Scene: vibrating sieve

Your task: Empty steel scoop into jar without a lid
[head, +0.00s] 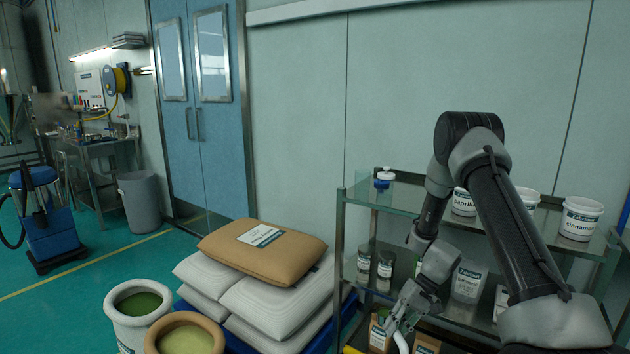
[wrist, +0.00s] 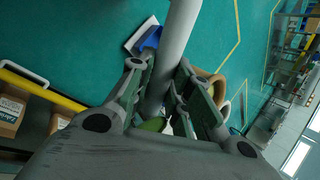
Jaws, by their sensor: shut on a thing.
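My gripper (head: 402,312) is low in front of the shelf in the head view. It is shut on a smooth pale grey tube (head: 401,343). In the wrist view the tube (wrist: 176,45) runs between the two fingers (wrist: 160,90) and out of the top of the picture. I cannot tell whether it is the steel scoop's handle; no scoop bowl or contents show. Two small glass jars, one (head: 364,262) left of the other (head: 385,264), stand on the middle shelf, left of my gripper. I cannot tell whether either has a lid.
Brown packets (wrist: 9,112) lie beside a yellow bar (wrist: 42,91). Open floor lies further left.

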